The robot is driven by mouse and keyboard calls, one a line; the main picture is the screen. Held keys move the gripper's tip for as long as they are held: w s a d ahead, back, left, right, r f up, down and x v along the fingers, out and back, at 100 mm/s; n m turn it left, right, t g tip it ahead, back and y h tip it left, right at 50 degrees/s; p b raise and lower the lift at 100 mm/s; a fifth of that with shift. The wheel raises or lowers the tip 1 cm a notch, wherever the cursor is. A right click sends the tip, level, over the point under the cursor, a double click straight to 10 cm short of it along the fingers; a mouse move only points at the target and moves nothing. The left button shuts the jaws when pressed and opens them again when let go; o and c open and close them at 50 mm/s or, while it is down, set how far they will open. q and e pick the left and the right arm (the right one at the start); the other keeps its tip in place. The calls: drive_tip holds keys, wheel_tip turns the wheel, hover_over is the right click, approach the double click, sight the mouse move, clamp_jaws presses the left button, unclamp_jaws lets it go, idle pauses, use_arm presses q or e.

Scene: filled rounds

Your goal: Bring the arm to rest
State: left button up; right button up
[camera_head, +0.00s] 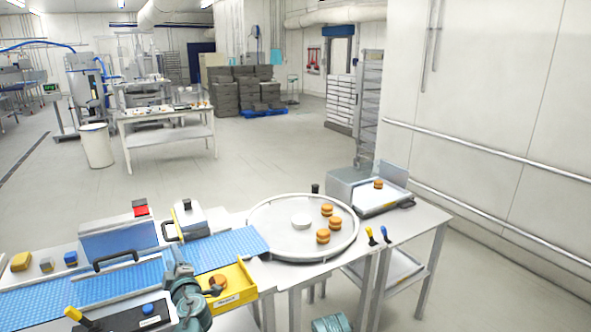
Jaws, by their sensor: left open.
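My left gripper (212,290) is in the lower middle of the head view, at the end of a teal arm. It is open, and its dark fingertips are at the left end of a yellow tray (238,290). One brown filled round (218,281) lies in that tray, close to the fingertips. I cannot tell whether they touch it. My right gripper does not show.
A blue conveyor belt (235,250) runs behind the arm. Another round (378,184) sits on a scale-like tray (368,208). Open floor (270,160) lies beyond.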

use_arm(q)
drive_tip(key=s+d+f+m+g+h, duration=0.25)
drive_tip(key=d+f+m+g, duration=0.2)
drive_tip(key=d+f, duration=0.25)
drive_tip(key=s+d+f+m+g+h, duration=0.1)
drive_tip(key=s+d+f+m+g, duration=0.25)
drive_tip(key=d+f+m, duration=0.3)
drive_tip(key=s+d+f+m+g+h, duration=0.2)
drive_tip(key=s+d+m, duration=0.4)
drive_tip(key=d, duration=0.3)
drive_tip(key=s+d+f+m+g+h, duration=0.3)
drive_tip(key=s+d+f+m+g, duration=0.1)
drive_tip(key=s+d+m, duration=0.3)
drive_tip(key=shift+s+d+f+m+h, duration=0.35)
drive_tip(key=shift+s+d+f, duration=0.25)
drive_tip(key=shift+d, duration=0.35)
drive_tip(key=shift+w+a, duration=0.1)
drive_tip(key=shift+w, duration=0.05)
